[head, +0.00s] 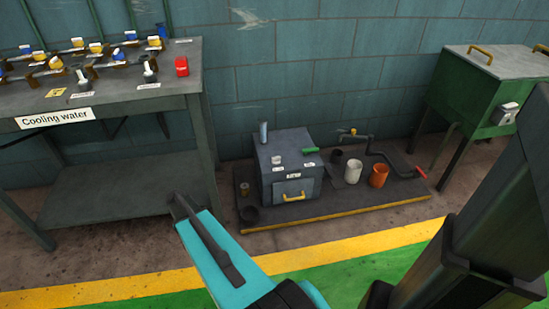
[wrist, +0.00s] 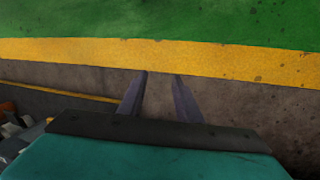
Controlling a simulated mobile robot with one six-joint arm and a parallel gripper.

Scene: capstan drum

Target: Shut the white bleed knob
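Several small white knobs show in the head view, and their labels are too small to read, so I cannot tell which is the bleed knob. A white knob (head: 276,160) sits on top of the grey box (head: 291,180) on the floor plinth. Other white knobs (head: 149,69) (head: 82,77) stand at the front of the bench at left. My gripper (head: 178,206) is low, in front of the bench and left of the box, apart from both. In the wrist view my gripper (wrist: 160,85) has its fingers apart with nothing between them, above the floor.
The bench (head: 160,100), labelled "Cooling water", carries several valves and a red block (head: 182,66). The plinth (head: 330,212) also holds a white cup (head: 353,171), an orange cup (head: 379,175) and piping. A green cabinet (head: 467,95) stands at right. The floor in front is clear.

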